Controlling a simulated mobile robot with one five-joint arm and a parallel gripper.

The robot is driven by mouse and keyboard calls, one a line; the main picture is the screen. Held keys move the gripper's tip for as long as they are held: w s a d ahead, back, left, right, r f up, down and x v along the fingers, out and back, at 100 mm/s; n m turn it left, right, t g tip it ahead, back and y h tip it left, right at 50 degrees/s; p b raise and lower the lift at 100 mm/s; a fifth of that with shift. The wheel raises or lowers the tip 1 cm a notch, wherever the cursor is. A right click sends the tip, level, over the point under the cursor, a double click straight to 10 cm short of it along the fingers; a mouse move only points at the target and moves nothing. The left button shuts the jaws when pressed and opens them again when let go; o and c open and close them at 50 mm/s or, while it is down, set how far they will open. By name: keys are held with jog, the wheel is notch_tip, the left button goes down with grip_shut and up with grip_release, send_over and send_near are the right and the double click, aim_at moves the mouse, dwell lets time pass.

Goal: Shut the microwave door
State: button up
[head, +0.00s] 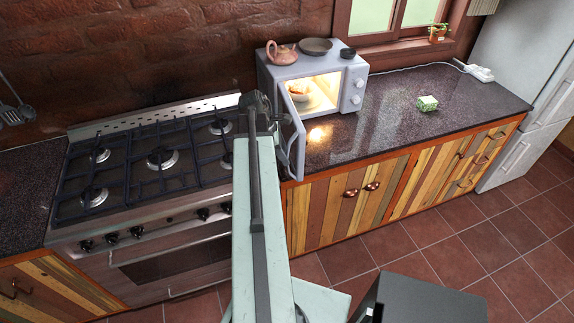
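A pale grey microwave (278,79) stands on the dark countertop by the brick wall. Its door (297,145) is hinged on the left and swung wide open, pointing toward me. The lit inside holds a bowl (303,98) with something orange-brown in it. My gripper (262,104) is at the end of my raised arm, left of the open door and in front of the microwave's left side. It overlaps the door's edge in the picture; I cannot tell if they touch. Its fingers are too dark and small to tell open from shut.
A teapot (281,53), a dark plate (315,46) and a small dark bowl (348,53) sit on the microwave. A gas stove (150,165) is on the left. A fridge (510,60) stands far right.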

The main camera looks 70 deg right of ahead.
jog(key=b+x, duration=0.1)
jog(key=x, duration=0.2)
jog(key=shift+w, duration=0.1)
jog(key=shift+r, duration=0.15)
grip_shut()
jog(key=shift+d, duration=0.1)
dwell(1.0)
